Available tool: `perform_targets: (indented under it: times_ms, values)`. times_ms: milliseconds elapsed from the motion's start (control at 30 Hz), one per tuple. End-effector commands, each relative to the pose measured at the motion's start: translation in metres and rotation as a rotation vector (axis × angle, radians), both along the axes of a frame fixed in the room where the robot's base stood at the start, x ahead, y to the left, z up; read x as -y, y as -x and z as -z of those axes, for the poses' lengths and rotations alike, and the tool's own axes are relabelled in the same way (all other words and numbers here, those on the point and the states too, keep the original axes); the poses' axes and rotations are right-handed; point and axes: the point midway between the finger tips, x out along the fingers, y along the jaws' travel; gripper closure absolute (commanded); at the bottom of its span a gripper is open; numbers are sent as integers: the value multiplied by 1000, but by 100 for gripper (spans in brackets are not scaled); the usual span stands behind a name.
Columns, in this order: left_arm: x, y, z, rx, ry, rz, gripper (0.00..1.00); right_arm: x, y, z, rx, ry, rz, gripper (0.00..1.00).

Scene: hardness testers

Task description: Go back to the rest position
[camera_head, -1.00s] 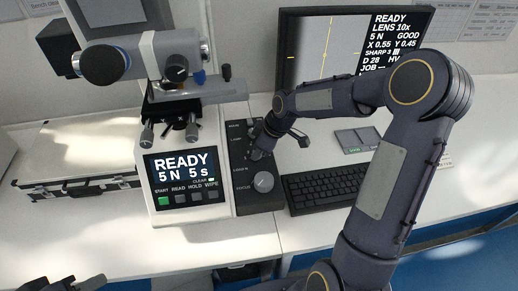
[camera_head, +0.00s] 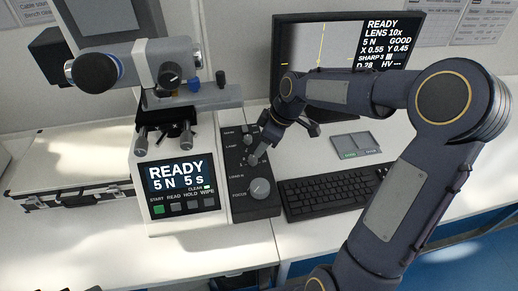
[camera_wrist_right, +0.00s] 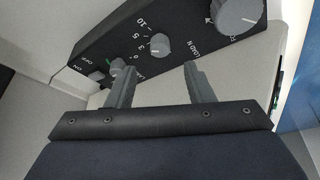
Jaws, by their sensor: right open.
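My right gripper (camera_head: 260,149) hangs over the dark control panel (camera_head: 238,201) beside the hardness tester (camera_head: 184,227). In the right wrist view its two fingers (camera_wrist_right: 160,88) are spread with nothing between them, in front of the panel face (camera_wrist_right: 108,48). The load knob (camera_wrist_right: 160,45) lies beyond the finger gap, and I see no contact with it. A larger knob (camera_wrist_right: 238,14) is at the upper right of that view; it also shows in the head view (camera_head: 260,189).
A monitor (camera_head: 300,45) stands behind my right forearm. A keyboard (camera_head: 325,197) and a small tray (camera_head: 356,145) lie right of the panel. A metal case (camera_head: 75,195) lies left of the tester. The front bench strip is clear.

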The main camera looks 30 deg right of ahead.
Motion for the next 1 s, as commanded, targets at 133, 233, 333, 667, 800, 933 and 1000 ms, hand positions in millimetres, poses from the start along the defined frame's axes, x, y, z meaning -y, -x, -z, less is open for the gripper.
perform_targets:
  times_ms: [133,233,333,667,800,933,1000]
  values:
    - [0,0,0,0,0,0,64,2,1,-5,2,0,-1,52]
    - [0,0,0,0,0,0,64,2,1,-5,0,0,-1,52]
    - [0,0,0,0,0,0,64,2,1,-5,0,0,-1,52]
    - [0,0,0,0,0,0,64,0,9,-12,1,1,22,52]
    - [0,0,0,0,0,0,64,-5,44,-35,-4,-9,141,52]
    - [0,0,0,0,0,0,64,-14,98,-57,-10,-55,331,52]
    - [0,0,0,0,0,0,64,-19,128,-63,-13,-97,437,52]
